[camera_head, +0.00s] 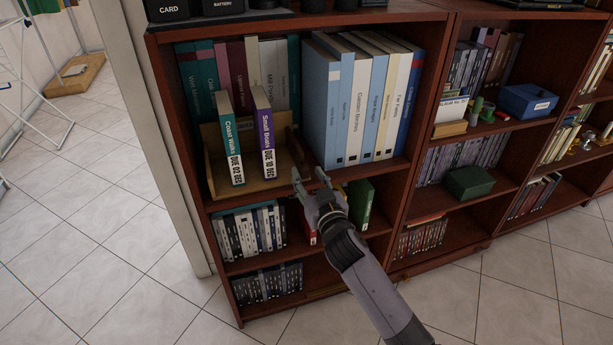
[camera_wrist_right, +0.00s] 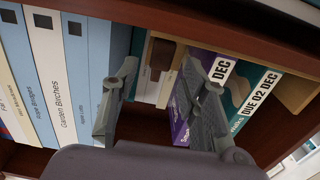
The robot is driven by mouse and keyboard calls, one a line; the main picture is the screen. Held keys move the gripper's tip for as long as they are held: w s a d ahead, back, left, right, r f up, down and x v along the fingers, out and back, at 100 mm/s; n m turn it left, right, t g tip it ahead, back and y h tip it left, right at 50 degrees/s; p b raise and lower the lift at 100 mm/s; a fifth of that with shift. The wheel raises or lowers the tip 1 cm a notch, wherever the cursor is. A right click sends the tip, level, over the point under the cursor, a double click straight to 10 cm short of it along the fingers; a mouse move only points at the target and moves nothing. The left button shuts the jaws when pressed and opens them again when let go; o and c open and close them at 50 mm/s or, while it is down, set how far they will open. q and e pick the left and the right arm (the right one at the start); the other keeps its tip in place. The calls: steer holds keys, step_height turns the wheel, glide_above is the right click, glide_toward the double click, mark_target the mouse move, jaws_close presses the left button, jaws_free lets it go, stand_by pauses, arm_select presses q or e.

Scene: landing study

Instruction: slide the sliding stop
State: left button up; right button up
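The sliding stop (camera_head: 294,147) looks like a dark brown upright piece at the right end of a light wooden book tray (camera_head: 262,187) on the shelf. In the right wrist view the stop (camera_wrist_right: 161,52) shows as a brown block beyond my fingers. Two books, teal Coast Walks (camera_head: 229,138) and purple Small Boats (camera_head: 265,135), stand in the tray left of the stop, with space between. My right gripper (camera_head: 310,173) is open in front of the stop. In the wrist view its fingers (camera_wrist_right: 160,75) are apart with the stop between them in the picture; contact cannot be told. My left gripper is not in view.
Tall blue and white books (camera_head: 365,100) stand close right of the stop. More books (camera_head: 240,75) stand behind the tray. Lower shelves hold discs and a green folder (camera_head: 361,203). The tiled floor at left is open.

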steer(key=shift+x, duration=1.1)
steer(key=shift+c, duration=0.6)
jaws_close()
